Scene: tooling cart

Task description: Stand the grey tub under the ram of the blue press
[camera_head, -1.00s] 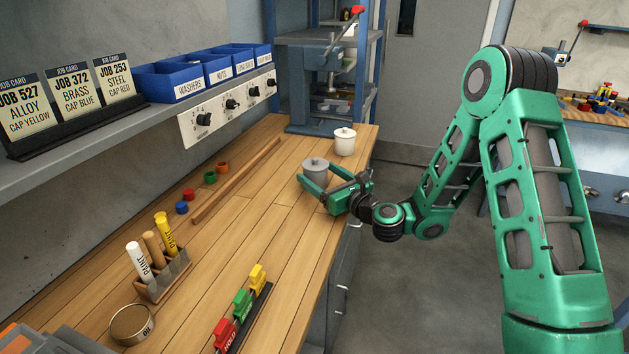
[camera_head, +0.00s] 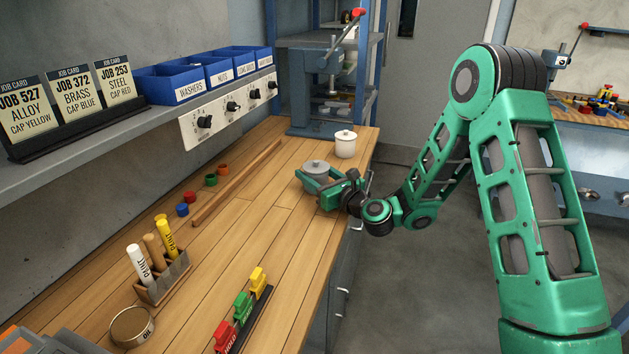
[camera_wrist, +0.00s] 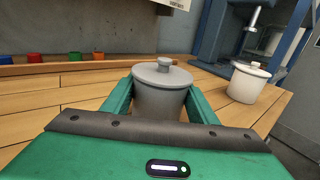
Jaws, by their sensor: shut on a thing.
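The grey tub (camera_head: 316,170), with a knobbed lid, is upright near the right edge of the wooden bench. My gripper (camera_head: 316,182) is shut on it, one finger on each side. In the wrist view the grey tub (camera_wrist: 161,92) sits between the two green fingers; its lower part is hidden by my gripper. I cannot tell whether its base touches the bench. The blue press (camera_head: 318,85) stands at the far end of the bench, with a red-knobbed lever. Its ram (camera_wrist: 254,18) shows in the wrist view, above the press base.
A white lidded tub (camera_head: 345,143) stands beyond the grey tub, in front of the press and to its right. A wooden strip (camera_head: 238,180) lies along the bench at left, near small coloured caps (camera_head: 190,197). Bench between strip and grey tub is clear.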

